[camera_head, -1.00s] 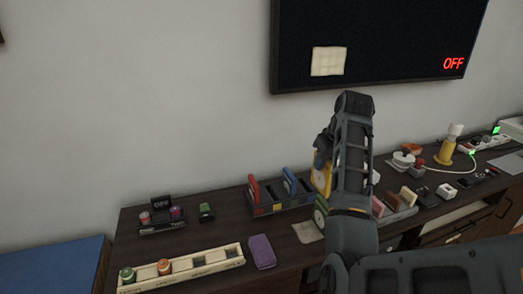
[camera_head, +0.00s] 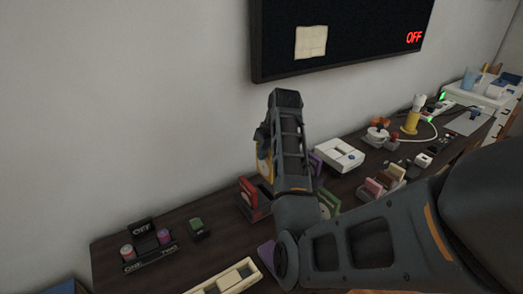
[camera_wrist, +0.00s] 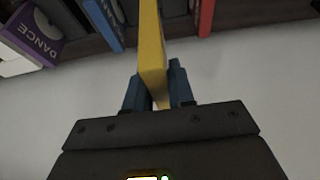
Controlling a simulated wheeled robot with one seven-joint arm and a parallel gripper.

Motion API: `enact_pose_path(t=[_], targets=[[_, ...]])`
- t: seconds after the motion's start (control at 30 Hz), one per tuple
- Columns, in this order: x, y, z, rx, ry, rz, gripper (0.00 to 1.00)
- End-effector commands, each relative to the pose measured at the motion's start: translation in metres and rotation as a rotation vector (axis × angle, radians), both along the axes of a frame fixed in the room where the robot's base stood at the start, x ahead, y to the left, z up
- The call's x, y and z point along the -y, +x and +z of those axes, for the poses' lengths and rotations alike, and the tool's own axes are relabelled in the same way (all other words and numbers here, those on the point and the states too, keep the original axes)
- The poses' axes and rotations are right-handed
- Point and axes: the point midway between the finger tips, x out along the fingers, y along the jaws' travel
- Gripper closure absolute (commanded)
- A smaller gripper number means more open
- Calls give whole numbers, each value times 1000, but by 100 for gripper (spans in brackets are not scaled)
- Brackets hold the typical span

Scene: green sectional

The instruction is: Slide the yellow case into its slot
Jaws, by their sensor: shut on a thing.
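The yellow case (camera_head: 265,168) shows at the left side of my arm, above the dark rack (camera_head: 258,214). In the wrist view the yellow case (camera_wrist: 152,45) stands edge-on between the two blue fingers of my gripper (camera_wrist: 160,92), which is shut on it. A red case (camera_head: 248,190) stands in the rack in the head view. The wrist view shows a blue case (camera_wrist: 104,22) to the left of the yellow case and a red case (camera_wrist: 206,17) to its right, with a dark gap between. My arm hides much of the rack. I cannot tell whether the yellow case touches it.
A purple case marked DANCE (camera_wrist: 38,32) is at the wrist view's upper left. In the head view, a green case (camera_head: 328,203) and a white console (camera_head: 340,155) are right of my arm. A pale tray (camera_head: 228,279) lies in front. The wall rises behind the desk.

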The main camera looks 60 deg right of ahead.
Motion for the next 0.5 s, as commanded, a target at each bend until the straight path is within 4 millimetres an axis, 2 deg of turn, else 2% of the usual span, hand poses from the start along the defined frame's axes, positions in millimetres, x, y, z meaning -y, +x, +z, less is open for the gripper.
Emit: enact_pose_path(t=[0.27,0.5], targets=[[0,-1,0,0,0,0,100],[-1,-1,-13,-1,2,0,100]])
